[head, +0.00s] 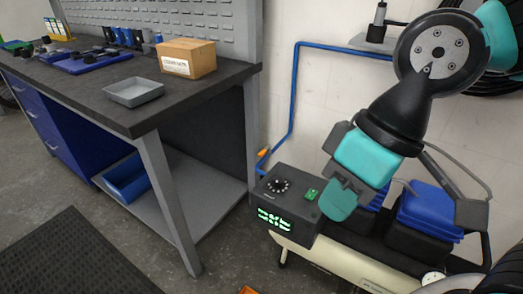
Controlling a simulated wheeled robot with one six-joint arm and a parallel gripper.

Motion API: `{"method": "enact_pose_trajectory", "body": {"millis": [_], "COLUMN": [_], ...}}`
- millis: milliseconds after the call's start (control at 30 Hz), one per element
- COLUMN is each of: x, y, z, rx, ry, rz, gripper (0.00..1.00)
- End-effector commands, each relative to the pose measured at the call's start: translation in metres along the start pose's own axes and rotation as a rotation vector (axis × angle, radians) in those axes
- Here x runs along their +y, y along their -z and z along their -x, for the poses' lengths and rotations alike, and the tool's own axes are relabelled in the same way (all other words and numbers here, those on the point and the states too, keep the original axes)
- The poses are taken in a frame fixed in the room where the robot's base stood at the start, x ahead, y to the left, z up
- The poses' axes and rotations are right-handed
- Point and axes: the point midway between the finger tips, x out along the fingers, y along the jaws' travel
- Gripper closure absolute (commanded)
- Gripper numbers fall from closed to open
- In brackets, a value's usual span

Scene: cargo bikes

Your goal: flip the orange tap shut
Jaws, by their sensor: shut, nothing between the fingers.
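The orange tap (263,153) is a small lever on the blue pipe (293,95), low on the wall just right of the workbench leg. The lever looks slanted, but it is too small to tell its exact setting. My arm reaches down from the upper right. My gripper (336,140) is partly hidden by my turquoise wrist; its dark part shows right of the tap, apart from it in the picture. The gripper is shut and empty. Its fingertips are not clear.
A dark control box (287,208) with a dial and green display stands below the tap, on a cream tank unit (350,268). Blue and black cases (430,210) sit to its right. The workbench (105,95) stands left, holding a cardboard box (188,58) and grey tray (134,92).

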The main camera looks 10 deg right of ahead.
Motion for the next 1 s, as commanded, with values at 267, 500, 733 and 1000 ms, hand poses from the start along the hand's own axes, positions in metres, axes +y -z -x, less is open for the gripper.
{"method": "enact_pose_trajectory", "body": {"millis": [267,500,733,1000], "x": [-0.018,-0.042,-0.049,-0.048], "y": [0.013,0.030,0.035,0.034], "z": [0.059,0.136,0.157,0.153], "rx": [0.000,0.001,0.000,0.000], "ry": [0.000,0.000,0.000,0.000], "rz": [0.000,0.000,0.000,0.000], "gripper": [1.00,1.00,1.00,1.00]}}
